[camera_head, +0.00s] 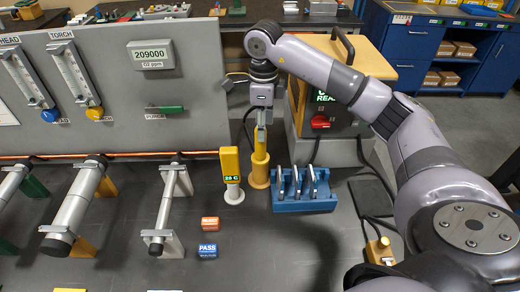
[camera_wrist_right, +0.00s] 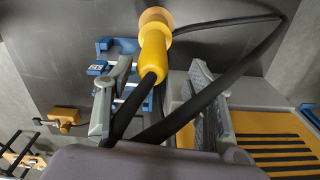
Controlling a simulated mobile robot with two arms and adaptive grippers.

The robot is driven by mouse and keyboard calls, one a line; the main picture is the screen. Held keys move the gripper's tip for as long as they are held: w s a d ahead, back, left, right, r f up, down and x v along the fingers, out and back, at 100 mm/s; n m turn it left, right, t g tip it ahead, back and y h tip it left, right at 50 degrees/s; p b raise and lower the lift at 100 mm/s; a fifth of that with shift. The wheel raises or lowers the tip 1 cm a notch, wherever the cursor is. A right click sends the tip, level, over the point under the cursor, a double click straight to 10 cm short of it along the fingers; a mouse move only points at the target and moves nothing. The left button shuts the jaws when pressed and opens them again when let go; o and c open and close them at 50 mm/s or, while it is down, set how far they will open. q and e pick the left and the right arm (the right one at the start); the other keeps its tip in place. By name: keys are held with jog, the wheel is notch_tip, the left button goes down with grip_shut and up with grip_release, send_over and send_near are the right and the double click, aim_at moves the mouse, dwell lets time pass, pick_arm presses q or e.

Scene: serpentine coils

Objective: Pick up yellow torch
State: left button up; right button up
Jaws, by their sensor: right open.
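The yellow torch (camera_head: 260,170) stands upright on the dark bench, left of the blue rack. My right gripper (camera_head: 262,125) points down right above it, at its top end. In the right wrist view the torch (camera_wrist_right: 153,55) shows between the two grey fingers of my right gripper (camera_wrist_right: 160,74), which are spread wide. A black hose runs from the torch between the fingers. I cannot tell whether either finger touches the torch. My left gripper is not in view.
A yellow temperature gauge (camera_head: 230,168) stands close to the left of the torch. The blue rack (camera_head: 303,204) with several metal pieces is close on its right. A grey panel (camera_head: 120,130) rises behind. A red block (camera_head: 210,223) and blue PASS block (camera_head: 208,250) lie in front.

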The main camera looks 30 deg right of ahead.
aim_at(260, 144)
jog(key=shift+s+a+f+p, duration=0.15)
jog(key=shift+f+p, duration=0.25)
jog(key=shift+f, duration=0.5)
jog(key=f+p, duration=0.2)
jog(key=f, duration=0.1)
jog(key=shift+a+f, duration=0.3)
jog(key=shift+a, duration=0.1)
jog(key=shift+f, duration=0.65)
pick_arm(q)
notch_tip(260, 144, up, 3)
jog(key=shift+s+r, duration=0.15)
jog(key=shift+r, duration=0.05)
pick_arm(e)
jog(key=shift+c, duration=0.5)
jog(key=shift+r, duration=0.1)
grip_shut()
